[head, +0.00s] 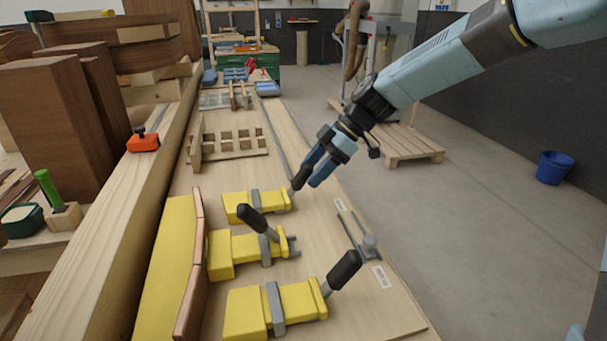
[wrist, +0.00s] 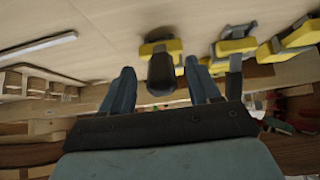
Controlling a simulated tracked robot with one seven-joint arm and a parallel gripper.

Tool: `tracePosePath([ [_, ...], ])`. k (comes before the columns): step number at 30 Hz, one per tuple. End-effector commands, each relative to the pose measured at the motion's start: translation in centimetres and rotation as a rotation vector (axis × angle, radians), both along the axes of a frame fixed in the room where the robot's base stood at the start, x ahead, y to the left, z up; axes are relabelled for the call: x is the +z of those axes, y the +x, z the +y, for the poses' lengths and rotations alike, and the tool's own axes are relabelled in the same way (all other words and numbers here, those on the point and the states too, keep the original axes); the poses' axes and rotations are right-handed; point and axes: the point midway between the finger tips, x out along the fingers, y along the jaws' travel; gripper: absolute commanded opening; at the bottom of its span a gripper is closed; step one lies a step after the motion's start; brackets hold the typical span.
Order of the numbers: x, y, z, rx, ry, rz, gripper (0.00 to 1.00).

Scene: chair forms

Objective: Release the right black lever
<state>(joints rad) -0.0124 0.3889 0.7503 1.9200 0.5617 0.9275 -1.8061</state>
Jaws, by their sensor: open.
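Three yellow clamps with black levers stand in a row on the wooden board. The far clamp (head: 255,206) has its black lever (head: 300,180) at my gripper. The middle clamp (head: 240,250) has a raised black lever (head: 251,218) tilted left. The near clamp (head: 270,310) has a raised black lever (head: 344,270) tilted right, the rightmost in the head view. My gripper (head: 314,172) is open at the far lever. In the wrist view, that lever (wrist: 160,72) shows between the two apart fingers of my gripper (wrist: 160,84). Whether either finger touches it cannot be told.
A curved wooden form (head: 192,265) lies along the clamps' left side. A small grey metal fitting (head: 369,245) sits at the board's right. A slotted wooden rack (head: 230,144) stands beyond the clamps. The floor right of the board is open, with a pallet (head: 410,147) and blue bucket (head: 554,168).

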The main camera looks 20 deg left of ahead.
Motion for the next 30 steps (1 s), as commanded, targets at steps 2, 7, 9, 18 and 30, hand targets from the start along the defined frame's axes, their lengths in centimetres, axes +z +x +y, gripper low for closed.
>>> tracePosePath([
  [2,1.1,0.7,-0.8,-0.003,0.001,-0.003,0.62],
  [7,3.7,1.9,-2.6,-0.003,0.000,-0.002,0.62],
  [9,4.7,2.4,-3.4,-0.003,0.000,-0.002,0.62],
  [18,8.0,3.9,-5.7,0.000,-0.001,-0.001,0.62],
  [30,8.8,4.3,-6.3,0.001,-0.002,0.001,0.62],
])
